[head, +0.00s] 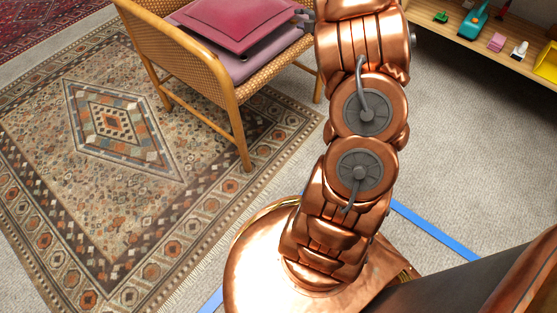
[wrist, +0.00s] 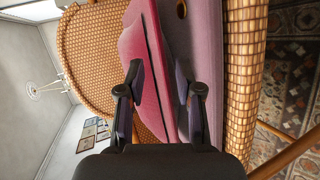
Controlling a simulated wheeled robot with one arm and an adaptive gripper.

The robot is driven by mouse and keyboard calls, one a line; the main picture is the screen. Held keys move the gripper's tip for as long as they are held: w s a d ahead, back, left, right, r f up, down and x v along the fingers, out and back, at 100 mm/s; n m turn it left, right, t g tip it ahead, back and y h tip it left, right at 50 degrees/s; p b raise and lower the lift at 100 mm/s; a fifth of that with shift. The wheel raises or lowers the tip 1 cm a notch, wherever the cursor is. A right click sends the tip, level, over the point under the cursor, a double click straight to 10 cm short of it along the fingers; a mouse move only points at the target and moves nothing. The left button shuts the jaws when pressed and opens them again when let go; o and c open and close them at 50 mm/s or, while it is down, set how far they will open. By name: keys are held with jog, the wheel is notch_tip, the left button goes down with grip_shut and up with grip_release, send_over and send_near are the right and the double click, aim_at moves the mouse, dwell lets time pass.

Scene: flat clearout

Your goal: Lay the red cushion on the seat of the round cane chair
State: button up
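The red cushion (head: 232,22) is over the seat of the round cane chair (head: 195,62) in the head view, above a mauve seat pad (head: 240,66). A dark band shows beneath its near edge; I cannot tell whether its whole underside rests on the pad. In the wrist view, which is turned sideways, the cushion (wrist: 143,48) lies beside the mauve pad (wrist: 212,45). My gripper (head: 304,17) is at the cushion's right corner. Its fingers (wrist: 164,88) are on either side of the cushion's edge, which fills the gap. The fingertips are partly hidden.
A patterned rug (head: 70,150) lies under and in front of the chair. A wooden shelf (head: 470,40) with small toys stands at the upper right. Blue tape (head: 435,232) marks the grey carpet. The chair's woven rim (wrist: 243,75) is close to my gripper.

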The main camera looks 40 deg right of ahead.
jog(key=s+a+r+m+g+h, duration=0.5)
jog(key=s+a+r+m+g, duration=0.15)
jog(key=m, duration=0.25)
jog(key=s+a+f+m+g+y, duration=0.1)
jog(key=s+a+m+g+y, duration=0.2)
jog(key=s+a, duration=1.4)
jog(key=s+a+f+m+g+y, duration=0.2)
jog(key=s+a+g, duration=0.5)
jog(key=s+a, duration=1.1)
jog(key=shift+m+y, duration=0.9)
jog(key=shift+m, duration=0.2)
jog(key=shift+r+g, duration=0.1)
jog(key=shift+g, duration=0.15)
